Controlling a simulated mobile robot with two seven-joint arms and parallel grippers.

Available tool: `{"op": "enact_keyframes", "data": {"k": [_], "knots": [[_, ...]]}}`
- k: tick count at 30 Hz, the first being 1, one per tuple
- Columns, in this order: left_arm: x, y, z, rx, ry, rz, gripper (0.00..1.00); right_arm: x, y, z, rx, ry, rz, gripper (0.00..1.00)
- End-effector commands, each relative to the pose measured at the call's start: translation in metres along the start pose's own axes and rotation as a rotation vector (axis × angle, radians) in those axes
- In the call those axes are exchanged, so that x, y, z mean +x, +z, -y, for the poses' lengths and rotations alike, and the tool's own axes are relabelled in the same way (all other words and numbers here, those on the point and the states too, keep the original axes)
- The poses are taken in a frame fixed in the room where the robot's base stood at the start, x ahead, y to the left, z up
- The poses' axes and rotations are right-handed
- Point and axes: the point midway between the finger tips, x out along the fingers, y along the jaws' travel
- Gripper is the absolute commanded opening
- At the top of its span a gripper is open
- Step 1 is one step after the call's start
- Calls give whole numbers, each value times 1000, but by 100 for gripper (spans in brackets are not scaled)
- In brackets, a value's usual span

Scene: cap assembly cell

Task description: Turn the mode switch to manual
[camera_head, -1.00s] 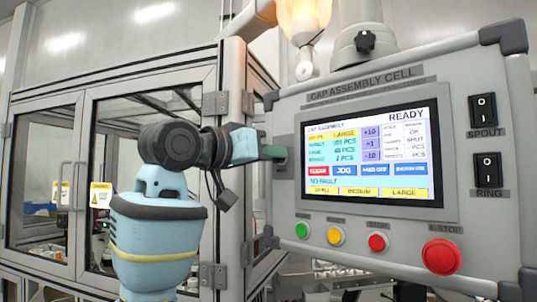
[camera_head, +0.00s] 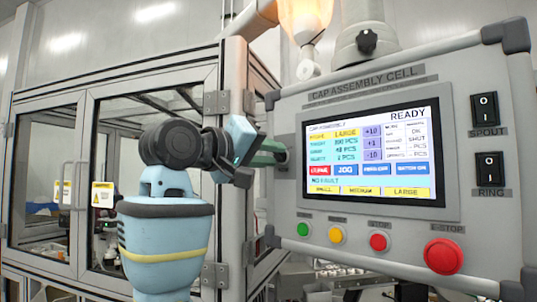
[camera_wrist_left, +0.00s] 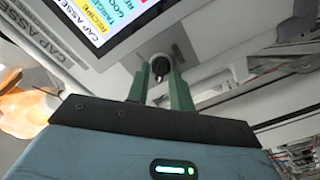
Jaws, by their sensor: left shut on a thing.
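The mode switch (camera_wrist_left: 160,64) is a small black knob in a pale round bezel on the grey control panel's side, beside the screen. In the left wrist view it sits between the two green fingers of my left gripper (camera_wrist_left: 162,78), which is shut on it. In the head view my left gripper (camera_head: 270,153) reaches the panel's left edge, and its fingers mostly hide the switch. The lettering around the switch is too small to read. My right gripper is not in view.
The control panel (camera_head: 288,200) carries a lit screen (camera_head: 367,155) reading READY, a red emergency stop (camera_head: 443,256), several small buttons below, and two black rocker switches at right. A glazed machine enclosure (camera_head: 150,75) stands behind my left arm.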

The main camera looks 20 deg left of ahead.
Motion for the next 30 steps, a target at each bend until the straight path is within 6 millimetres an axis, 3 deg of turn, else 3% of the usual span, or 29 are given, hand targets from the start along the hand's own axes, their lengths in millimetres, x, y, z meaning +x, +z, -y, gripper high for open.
{"op": "enact_keyframes", "data": {"k": [14, 15, 19, 30], "knots": [[0, 0, 0, -16, 0, 1, 0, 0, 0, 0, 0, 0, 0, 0], [0, 0, 0, -16, 0, 1, 24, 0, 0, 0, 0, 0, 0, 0], [0, 0, 0, -15, 0, 0, 41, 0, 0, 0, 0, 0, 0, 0], [-4, 0, 0, -14, 0, -1, 44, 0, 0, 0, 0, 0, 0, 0]]}}
